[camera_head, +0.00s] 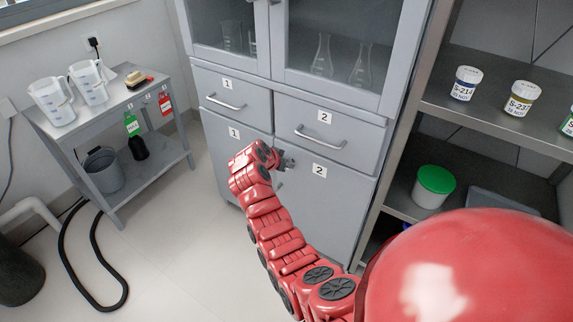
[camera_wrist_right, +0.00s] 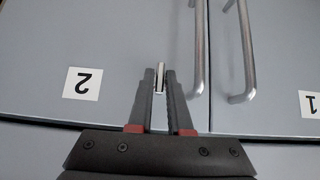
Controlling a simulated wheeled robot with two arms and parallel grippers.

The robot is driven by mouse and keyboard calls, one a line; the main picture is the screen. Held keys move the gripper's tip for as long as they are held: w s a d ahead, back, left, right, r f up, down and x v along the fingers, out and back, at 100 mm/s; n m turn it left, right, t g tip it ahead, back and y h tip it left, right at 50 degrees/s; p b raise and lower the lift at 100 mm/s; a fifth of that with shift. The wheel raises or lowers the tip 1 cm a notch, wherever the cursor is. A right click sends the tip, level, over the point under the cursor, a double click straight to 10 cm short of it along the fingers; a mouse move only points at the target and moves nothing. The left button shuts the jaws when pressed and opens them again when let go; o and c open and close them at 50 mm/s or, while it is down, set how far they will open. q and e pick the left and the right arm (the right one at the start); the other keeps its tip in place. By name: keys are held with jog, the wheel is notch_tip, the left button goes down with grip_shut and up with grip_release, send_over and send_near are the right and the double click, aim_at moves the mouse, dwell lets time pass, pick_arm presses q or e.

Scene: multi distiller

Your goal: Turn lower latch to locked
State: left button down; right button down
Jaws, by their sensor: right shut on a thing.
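The grey cabinet has two lower doors, marked 1 and 2. Door 2 (camera_head: 325,215) is on the right in the head view, and door 1 (camera_head: 225,150) is on the left. My right gripper (camera_head: 287,162) is at the seam between them, near the top of door 2. In the right wrist view the gripper (camera_wrist_right: 160,80) is shut on the lower latch (camera_wrist_right: 160,76), a narrow pale metal piece pointing along the fingers. The gripper hides the latch in the head view. Both doors look shut. My left gripper is out of view.
In the right wrist view, two vertical bar handles (camera_wrist_right: 200,50) stand right beside the fingers. Drawers with handles (camera_head: 320,138) sit above the doors. An open shelf (camera_head: 395,205) stands at the right, a small trolley (camera_head: 115,115) at the left.

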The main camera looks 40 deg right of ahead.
jog(key=shift+d+r, duration=0.2)
jog(key=c, duration=0.9)
grip_release()
jog(key=shift+o, duration=0.3)
jog(key=shift+f, duration=0.1)
jog(key=shift+a, duration=0.1)
jog(key=p+v, duration=0.2)
jog(key=v, duration=1.5)
jog(key=shift+p, duration=0.3)
